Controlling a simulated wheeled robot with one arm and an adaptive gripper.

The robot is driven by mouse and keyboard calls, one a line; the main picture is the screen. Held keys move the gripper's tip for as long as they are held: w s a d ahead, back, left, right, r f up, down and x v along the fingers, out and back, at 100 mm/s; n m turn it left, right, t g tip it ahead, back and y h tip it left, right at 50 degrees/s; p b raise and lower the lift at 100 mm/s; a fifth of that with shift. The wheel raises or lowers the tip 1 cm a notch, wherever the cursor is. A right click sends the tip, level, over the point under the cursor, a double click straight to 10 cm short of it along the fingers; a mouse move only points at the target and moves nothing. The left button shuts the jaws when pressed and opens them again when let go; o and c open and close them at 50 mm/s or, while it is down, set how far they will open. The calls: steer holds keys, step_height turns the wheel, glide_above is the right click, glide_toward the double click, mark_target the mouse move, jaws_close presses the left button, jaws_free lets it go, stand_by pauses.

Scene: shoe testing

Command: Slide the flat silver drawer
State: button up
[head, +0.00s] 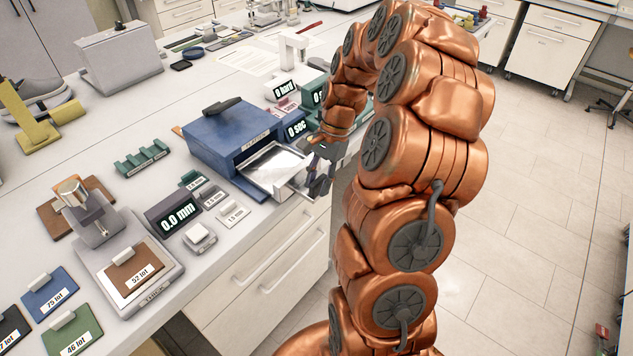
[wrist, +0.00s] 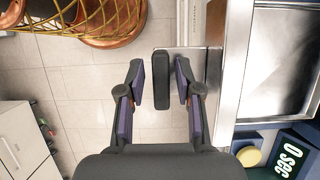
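The flat silver drawer (head: 272,168) sticks out of the front of a blue box (head: 228,137) on the bench. Its shiny tray also shows at the right of the wrist view (wrist: 278,62). A dark upright handle (wrist: 161,82) stands off the drawer's outer end on a silver plate. My gripper (head: 320,172) is at that outer end in the head view. In the wrist view my gripper (wrist: 160,88) has one finger on each side of the handle, with a narrow visible gap on both sides. The handle is hard to make out in the head view.
A "0 sec" display (wrist: 291,153) and a yellow round button (wrist: 249,156) are close beside the drawer. Small labelled blocks (head: 213,197) and a "0.0 mm" display (head: 175,216) stand left of it. Open floor (head: 530,200) lies right of the bench.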

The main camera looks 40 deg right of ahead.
jaws_close()
